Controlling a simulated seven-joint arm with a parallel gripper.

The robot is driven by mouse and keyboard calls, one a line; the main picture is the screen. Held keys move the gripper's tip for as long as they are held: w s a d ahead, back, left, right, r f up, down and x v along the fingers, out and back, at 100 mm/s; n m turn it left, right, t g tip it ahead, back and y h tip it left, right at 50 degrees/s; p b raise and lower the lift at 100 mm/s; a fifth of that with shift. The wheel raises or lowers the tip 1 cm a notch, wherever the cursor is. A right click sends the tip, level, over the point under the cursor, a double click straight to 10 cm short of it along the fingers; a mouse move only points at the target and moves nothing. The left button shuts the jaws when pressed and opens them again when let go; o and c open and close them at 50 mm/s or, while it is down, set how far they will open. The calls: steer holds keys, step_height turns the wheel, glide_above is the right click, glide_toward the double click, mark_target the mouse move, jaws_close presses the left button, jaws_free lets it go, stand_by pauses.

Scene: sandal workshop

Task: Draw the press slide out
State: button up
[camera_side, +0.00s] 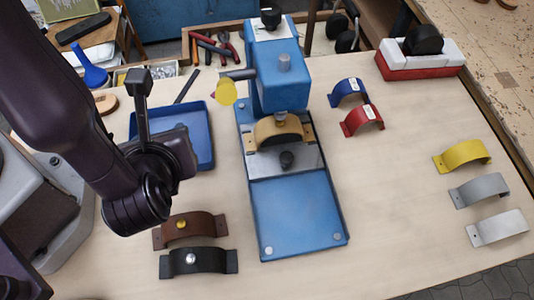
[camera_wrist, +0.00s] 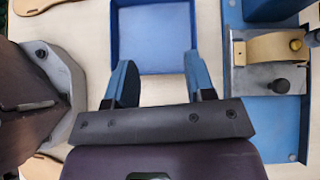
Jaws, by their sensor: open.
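The blue press (camera_side: 282,75) stands at the middle of the table on a long blue base (camera_side: 298,215). Its slide (camera_side: 262,166) is a silver metal plate with a black knob (camera_side: 287,159), sitting at the rear part of the base below the press head. A tan arched strap (camera_side: 268,131) lies on the slide. In the wrist view, the slide (camera_wrist: 247,82) and its knob (camera_wrist: 279,86) show at the right. My gripper (camera_wrist: 159,62) is open and empty, left of the press and apart from the slide. Its fingers are hidden in the side view.
A blue tray (camera_side: 200,155) lies left of the press. Brown (camera_side: 190,229) and black (camera_side: 198,263) straps lie in front of it. Blue, red, yellow and grey straps lie to the right. A grey machine (camera_side: 70,215) stands far left. The base's front half is clear.

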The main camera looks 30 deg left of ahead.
mark_target(285, 159)
steer(key=d+f+m+t+h, duration=0.1)
steer(key=d+f+m, duration=0.1)
steer(key=d, duration=0.1)
steer(key=s+d+f+m+t+h, duration=0.1)
steer(key=d+f+m+t+h, duration=0.1)
steer(key=d+m, duration=0.1)
steer(key=s+d+f+m+t+h, duration=0.1)
steer(key=d+f+m+h, duration=0.1)
steer(key=d+m, duration=0.1)
steer(key=shift+s+d+f+t, duration=0.15)
steer(key=shift+d+t, duration=0.15)
steer(key=shift+d, duration=0.3)
steer(key=w+d+r+m+t+h, duration=0.2)
steer(key=d+h, duration=0.1)
steer(key=d, duration=0.1)
steer(key=x, duration=1.2)
steer(key=shift+w+a, duration=0.25)
jaws_close()
steer(key=s+d, duration=0.9)
steer(key=shift+s+d+r, duration=0.1)
steer(key=shift+s+d, duration=0.1)
steer(key=shift+d, duration=0.05)
